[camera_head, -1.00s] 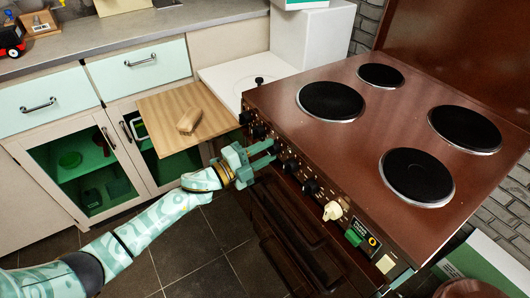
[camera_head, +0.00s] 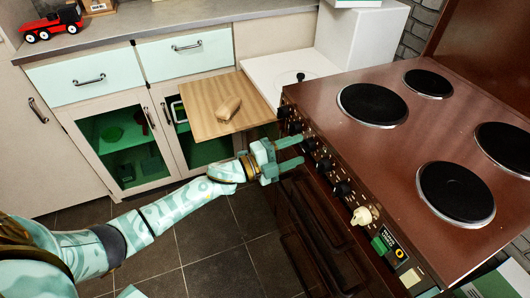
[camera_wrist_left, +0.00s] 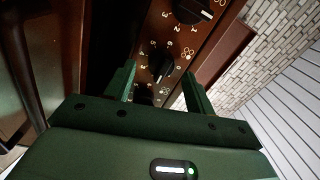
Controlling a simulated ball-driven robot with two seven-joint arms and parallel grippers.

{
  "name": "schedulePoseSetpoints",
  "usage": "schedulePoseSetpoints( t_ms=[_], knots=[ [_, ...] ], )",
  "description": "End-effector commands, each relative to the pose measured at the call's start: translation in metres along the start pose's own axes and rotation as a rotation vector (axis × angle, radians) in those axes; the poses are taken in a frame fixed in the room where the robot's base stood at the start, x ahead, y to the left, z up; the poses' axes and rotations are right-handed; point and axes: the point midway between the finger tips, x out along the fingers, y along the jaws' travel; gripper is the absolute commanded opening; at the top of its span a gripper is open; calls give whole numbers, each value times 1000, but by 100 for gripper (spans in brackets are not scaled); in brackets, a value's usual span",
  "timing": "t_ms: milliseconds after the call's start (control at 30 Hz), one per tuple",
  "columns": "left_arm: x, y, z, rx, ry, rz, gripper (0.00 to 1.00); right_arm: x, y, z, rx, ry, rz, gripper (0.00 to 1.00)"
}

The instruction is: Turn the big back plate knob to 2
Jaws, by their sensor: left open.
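The brown stove (camera_head: 400,130) has a row of black knobs on its front panel, facing my left arm. My left gripper (camera_head: 301,151) is open, its fingers pointing at the panel near a middle black knob (camera_head: 310,145). In the left wrist view a black knob (camera_wrist_left: 160,68) with numbers and a plate symbol around it lies between the open fingers (camera_wrist_left: 159,75), with no clear contact. Another numbered knob (camera_wrist_left: 193,9) shows above it. I cannot tell which knob is for the big back plate (camera_head: 503,148). My right gripper is not in view.
A cream knob (camera_head: 362,216) and a green switch (camera_head: 384,240) sit farther along the panel. The floor (camera_head: 215,262) below my left arm is clear.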

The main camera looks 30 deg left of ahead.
Motion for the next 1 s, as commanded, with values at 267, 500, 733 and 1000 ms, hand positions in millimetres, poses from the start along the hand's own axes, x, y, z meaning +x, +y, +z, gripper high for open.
schedulePoseSetpoints(
  t_ms=[267,500,733,1000],
  knots=[
    [-74,-3,-1,0,0,2,55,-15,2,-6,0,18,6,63],
    [-127,-1,-1,0,0,2,55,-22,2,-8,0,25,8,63],
    [-145,0,0,1,1,1,55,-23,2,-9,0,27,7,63],
    [-145,0,0,1,1,0,55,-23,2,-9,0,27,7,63]
  ],
)
